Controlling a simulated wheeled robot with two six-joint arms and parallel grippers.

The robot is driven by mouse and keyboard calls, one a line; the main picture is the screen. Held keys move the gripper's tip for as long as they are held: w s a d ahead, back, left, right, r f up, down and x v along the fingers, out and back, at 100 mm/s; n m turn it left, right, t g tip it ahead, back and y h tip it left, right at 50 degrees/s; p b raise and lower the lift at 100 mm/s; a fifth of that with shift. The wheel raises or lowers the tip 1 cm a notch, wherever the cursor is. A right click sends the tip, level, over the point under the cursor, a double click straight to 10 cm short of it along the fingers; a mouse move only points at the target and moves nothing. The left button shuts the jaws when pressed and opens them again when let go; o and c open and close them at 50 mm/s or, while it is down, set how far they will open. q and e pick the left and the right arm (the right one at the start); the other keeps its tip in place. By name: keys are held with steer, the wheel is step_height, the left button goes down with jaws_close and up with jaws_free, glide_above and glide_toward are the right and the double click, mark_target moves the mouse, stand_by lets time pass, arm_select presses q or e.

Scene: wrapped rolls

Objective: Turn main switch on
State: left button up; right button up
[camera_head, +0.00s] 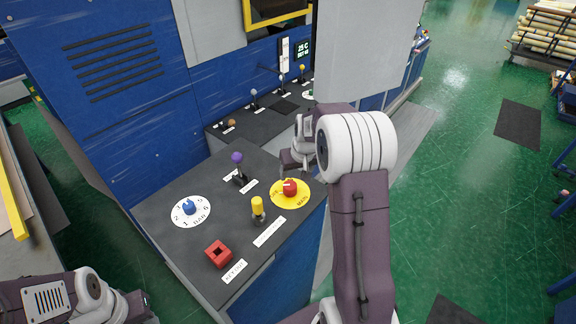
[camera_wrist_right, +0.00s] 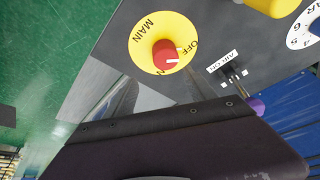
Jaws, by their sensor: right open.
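The main switch is a red knob (camera_head: 290,187) on a yellow round plate (camera_head: 302,201), near the right edge of the dark console top. In the right wrist view the red knob (camera_wrist_right: 165,54) carries a white mark at its lower right side. The yellow plate (camera_wrist_right: 147,62) reads MAIN and OFF, and the other label is partly hidden by the knob. My right gripper (camera_head: 288,159) is open and empty, just behind the switch and apart from it; my forearm partly hides it. My left gripper (camera_head: 143,304) is at the bottom left, away from the switch, its jaws unclear.
Close to the switch stand a yellow-topped knob (camera_head: 257,206), a purple-balled lever (camera_head: 238,159), a blue dial (camera_head: 189,208) and a red square key piece (camera_head: 218,254). A grey panel (camera_head: 362,50) rises behind my right arm. Open green floor lies to the right.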

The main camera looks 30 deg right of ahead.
mark_target(290, 185)
steer(key=p+x, duration=0.1)
steer(key=x, duration=0.1)
steer(key=p+x, duration=0.1)
steer(key=x, duration=0.2)
steer(key=a+p+x, duration=0.1)
steer(key=x, duration=0.1)
steer(key=shift+s+f, duration=0.1)
steer(key=shift+f, duration=0.4)
steer(key=shift+s+a+r, duration=0.3)
steer(key=shift+s+a, duration=0.2)
steer(key=shift+a, duration=0.1)
steer(key=shift+w+d+f, duration=0.15)
steer(key=shift+w+d, duration=0.05)
steer(key=c, duration=1.4)
arm_select(q)
steer(key=r, duration=0.1)
steer(key=s+a+r, duration=0.1)
steer(key=a+r, duration=0.1)
steer(key=shift+s, duration=0.35)
